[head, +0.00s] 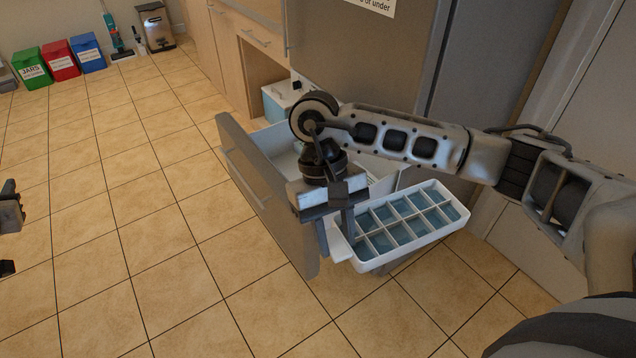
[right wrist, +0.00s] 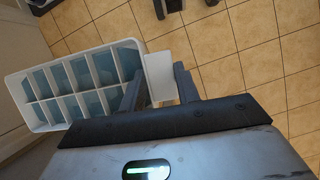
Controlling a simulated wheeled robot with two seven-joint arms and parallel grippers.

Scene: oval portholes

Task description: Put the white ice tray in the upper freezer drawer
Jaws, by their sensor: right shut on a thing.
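The white ice tray (head: 400,226) has two rows of blue-grey cells. My right gripper (head: 340,228) is shut on its left end in the head view. In the right wrist view the tray (right wrist: 75,85) extends left from the fingers (right wrist: 158,88), with its plain white end tab between them. The tray is held in the air and looks roughly level. An open freezer drawer (head: 262,185) with a grey front and white interior lies behind the gripper. My right arm hides part of the drawer. My left gripper (head: 10,232) shows only partly at the left edge, fingers apart, holding nothing visible.
The grey freezer body (head: 370,50) stands behind my right arm. A light blue-and-white box (head: 283,98) sits beyond the drawer by the wooden cabinets (head: 215,45). Green, red and blue bins (head: 60,62) stand far left. The tiled floor (head: 130,200) left of the drawer is clear.

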